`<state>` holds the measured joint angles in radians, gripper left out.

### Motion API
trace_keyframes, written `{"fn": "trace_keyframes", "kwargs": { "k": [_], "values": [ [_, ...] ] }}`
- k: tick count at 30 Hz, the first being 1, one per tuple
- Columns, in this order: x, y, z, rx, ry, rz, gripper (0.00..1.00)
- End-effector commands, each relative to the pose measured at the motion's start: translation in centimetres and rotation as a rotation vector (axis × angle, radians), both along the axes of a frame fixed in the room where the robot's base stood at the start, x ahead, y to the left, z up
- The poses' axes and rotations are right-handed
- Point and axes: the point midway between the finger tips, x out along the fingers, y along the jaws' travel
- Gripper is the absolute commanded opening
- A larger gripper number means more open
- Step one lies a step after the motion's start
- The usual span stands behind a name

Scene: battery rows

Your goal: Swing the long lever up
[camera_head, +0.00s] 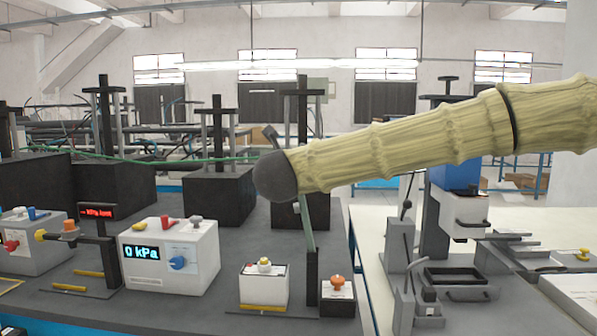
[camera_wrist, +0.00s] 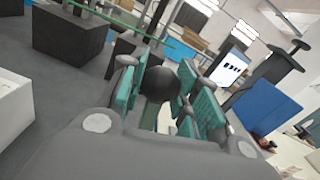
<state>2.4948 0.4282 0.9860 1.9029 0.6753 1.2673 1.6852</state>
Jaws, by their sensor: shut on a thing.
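The long lever (camera_head: 308,229) is a thin grey-green rod rising steeply from a black post (camera_head: 311,278) on the dark bench in the head view. Its upper end is hidden behind my sleeved arm. In the wrist view, a dark round knob (camera_wrist: 162,82), which looks like the lever's end, sits between the teal pads of my gripper (camera_wrist: 170,92). A pale green-grey rod shows below the knob, between the fingers. My gripper is shut on the lever. In the head view my gripper is mostly hidden behind the dark end of my arm.
A pressure box (camera_head: 170,254) reading 0 kPa stands left of the post. Black presses stand behind. A white table (camera_head: 372,238) with fixtures is at the right.

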Motion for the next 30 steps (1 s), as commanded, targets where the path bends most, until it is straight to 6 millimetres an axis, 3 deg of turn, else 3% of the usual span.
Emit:
{"fn": "trace_keyframes", "kwargs": {
  "k": [18,19,22,30],
  "values": [
    [-0.09,-0.25,-0.33,0.036,0.002,0.008,0.00],
    [-0.08,-0.26,-0.33,0.036,0.002,0.007,0.33],
    [-0.08,-0.25,-0.27,0.036,0.001,0.007,0.51],
    [-0.06,-0.03,-0.08,0.035,-0.001,0.010,0.54]
  ]
}}
